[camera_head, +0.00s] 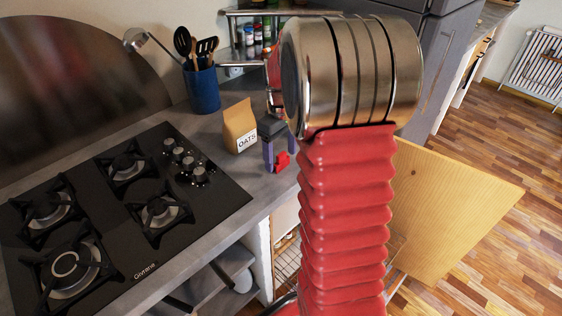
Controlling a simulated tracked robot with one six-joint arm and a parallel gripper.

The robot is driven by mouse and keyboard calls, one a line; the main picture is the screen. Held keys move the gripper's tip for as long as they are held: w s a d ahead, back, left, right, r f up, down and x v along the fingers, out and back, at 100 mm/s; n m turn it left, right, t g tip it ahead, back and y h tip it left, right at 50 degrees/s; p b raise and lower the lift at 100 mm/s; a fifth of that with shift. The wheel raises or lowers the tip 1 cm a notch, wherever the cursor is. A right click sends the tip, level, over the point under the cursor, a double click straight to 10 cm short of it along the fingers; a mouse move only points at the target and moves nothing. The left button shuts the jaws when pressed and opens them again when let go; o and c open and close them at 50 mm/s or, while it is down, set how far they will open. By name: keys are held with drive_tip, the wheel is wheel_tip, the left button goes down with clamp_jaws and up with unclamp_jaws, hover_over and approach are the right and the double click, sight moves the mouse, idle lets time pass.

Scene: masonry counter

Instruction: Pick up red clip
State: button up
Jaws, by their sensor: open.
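The red clip (282,162) is a small red object on the grey counter (262,182), near its right edge by the oats bag. My gripper (280,158) is above the counter with its purple-grey fingers pointing down. It is open, with one finger at each side of the clip in the picture. The clip shows low between the fingertips. I cannot tell whether either finger touches it. Part of the clip may be hidden by the fingers. My red and metal arm covers the area to the right.
A brown oats bag (239,126) stands just left of my gripper. A blue utensil pot (202,88) is behind it. A black gas hob (125,190) fills the counter to the left. A wooden board (450,205) is at the right, beyond my arm.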

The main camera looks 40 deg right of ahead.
sight(281, 154)
drive_tip(key=shift+f, duration=0.8)
drive_tip(key=shift+c, duration=0.5)
drive_tip(key=c, duration=1)
drive_tip(key=shift+r, duration=0.1)
wheel_tip(281, 154, up, 10)
drive_tip(key=shift+f, duration=0.1)
